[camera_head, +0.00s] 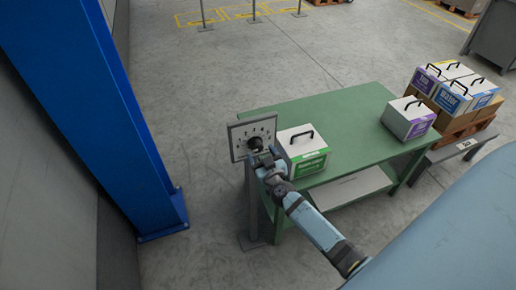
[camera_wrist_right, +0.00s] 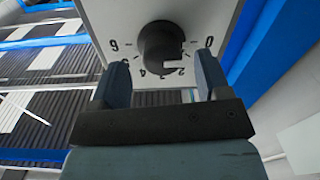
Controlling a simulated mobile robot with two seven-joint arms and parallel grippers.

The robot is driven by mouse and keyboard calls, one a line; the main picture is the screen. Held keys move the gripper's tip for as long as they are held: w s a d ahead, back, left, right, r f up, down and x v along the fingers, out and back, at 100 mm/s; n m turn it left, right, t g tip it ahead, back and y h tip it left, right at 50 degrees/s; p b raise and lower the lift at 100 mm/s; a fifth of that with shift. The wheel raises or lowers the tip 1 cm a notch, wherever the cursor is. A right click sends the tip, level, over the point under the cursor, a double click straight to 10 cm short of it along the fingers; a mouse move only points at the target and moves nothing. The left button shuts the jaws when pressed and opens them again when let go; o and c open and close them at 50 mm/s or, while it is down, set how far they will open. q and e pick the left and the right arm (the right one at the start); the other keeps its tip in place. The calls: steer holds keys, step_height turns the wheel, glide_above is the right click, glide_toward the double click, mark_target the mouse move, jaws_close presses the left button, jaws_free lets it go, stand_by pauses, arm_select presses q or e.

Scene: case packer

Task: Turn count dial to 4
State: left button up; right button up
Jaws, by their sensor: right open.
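The count dial is a round black knob (camera_head: 254,143) on a grey square panel (camera_head: 238,132), which stands on a post at the left end of the green table. In the right wrist view the knob (camera_wrist_right: 160,45) has printed numbers around it and a white mark on its lower right, near the 2; the exact setting is hard to read. My right gripper (camera_head: 262,158) is in front of the panel. In the wrist view its fingers (camera_wrist_right: 160,65) are open, one on each side of and below the knob, with gaps to it. My left gripper is not in view.
A white and green case (camera_head: 305,149) stands on the green table (camera_head: 340,118) just right of the panel. A white and purple case (camera_head: 408,118) is at the far right end. More cases (camera_head: 458,85) sit on a pallet beyond. A blue post (camera_head: 105,110) rises at left.

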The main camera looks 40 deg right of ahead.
mark_target(258, 150)
steer(key=shift+x, duration=1.6)
steer(key=shift+a, duration=0.1)
steer(key=c, duration=0.9)
